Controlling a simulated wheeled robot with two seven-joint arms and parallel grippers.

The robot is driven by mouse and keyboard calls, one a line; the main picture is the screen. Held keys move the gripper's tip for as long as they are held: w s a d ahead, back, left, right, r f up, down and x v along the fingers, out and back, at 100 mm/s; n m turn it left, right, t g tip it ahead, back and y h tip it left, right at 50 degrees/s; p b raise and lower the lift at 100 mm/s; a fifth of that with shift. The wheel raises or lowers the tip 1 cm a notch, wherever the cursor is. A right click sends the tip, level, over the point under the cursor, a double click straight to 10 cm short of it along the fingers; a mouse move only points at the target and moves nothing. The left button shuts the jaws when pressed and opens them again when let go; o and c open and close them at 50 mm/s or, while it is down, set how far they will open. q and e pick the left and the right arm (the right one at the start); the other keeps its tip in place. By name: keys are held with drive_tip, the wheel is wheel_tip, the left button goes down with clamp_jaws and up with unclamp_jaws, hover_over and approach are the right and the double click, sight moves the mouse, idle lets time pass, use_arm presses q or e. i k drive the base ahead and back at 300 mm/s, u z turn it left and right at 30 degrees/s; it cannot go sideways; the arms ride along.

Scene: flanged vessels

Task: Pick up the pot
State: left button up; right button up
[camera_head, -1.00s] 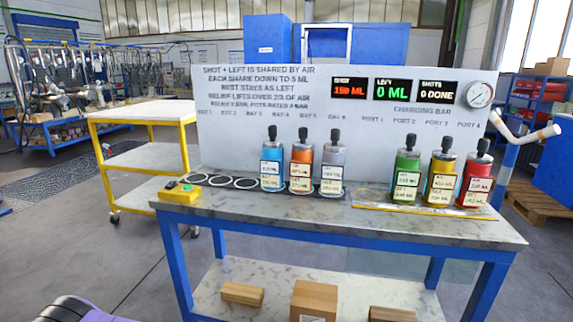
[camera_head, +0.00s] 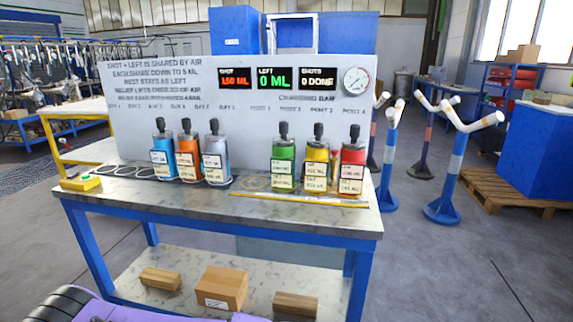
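Several labelled pots with black knobs stand upright on the marble-topped bench (camera_head: 130,193). On the left are a blue pot (camera_head: 163,150), an orange pot (camera_head: 188,152) and a grey-blue pot (camera_head: 215,152), below the bay labels. On the right are a green pot (camera_head: 283,158), a yellow pot (camera_head: 317,161) and a red pot (camera_head: 352,165), below the port labels. I cannot tell which one is the task's pot. Neither of my grippers is in the head view.
A yellow button box (camera_head: 81,183) and empty ring marks lie at the bench's left end. A board with displays and a gauge (camera_head: 356,81) stands behind the pots. The lower shelf holds a cardboard box (camera_head: 221,289) and wooden blocks. Blue Y-shaped stands (camera_head: 452,175) are to the right.

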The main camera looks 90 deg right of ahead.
sight(283, 159)
drive_tip(key=z, duration=1.85)
